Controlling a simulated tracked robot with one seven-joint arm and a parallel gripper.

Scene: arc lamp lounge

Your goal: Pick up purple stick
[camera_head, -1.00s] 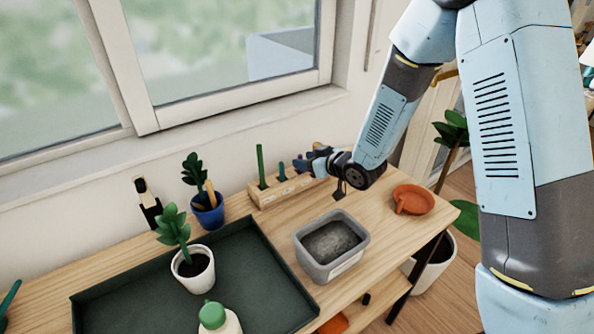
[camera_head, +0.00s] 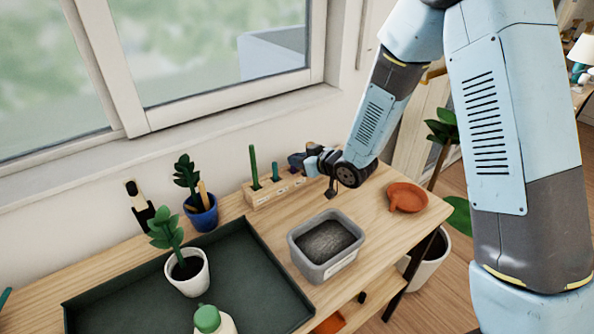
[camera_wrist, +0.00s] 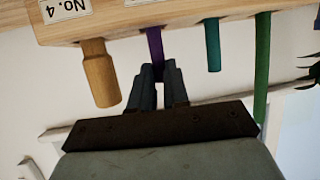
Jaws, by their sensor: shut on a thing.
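The purple stick (camera_wrist: 154,46) stands in the wooden block (camera_wrist: 110,22), which the wrist view shows upside down. My gripper (camera_wrist: 157,72) is shut on the stick, with one finger on each side of it. The stick's lower end is at the block; whether it is still seated in its hole I cannot tell. In the head view my gripper (camera_head: 300,160) is at the right end of the wooden block (camera_head: 268,193), and my gripper and wrist hide the purple stick there.
A green stick (camera_head: 254,168) and a shorter teal stick (camera_head: 275,172) stand in the block. A thick wooden peg (camera_wrist: 100,75) is close beside my gripper. A grey bin (camera_head: 323,268), a terracotta dish (camera_head: 407,198) and a dark tray (camera_head: 243,300) are on the table.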

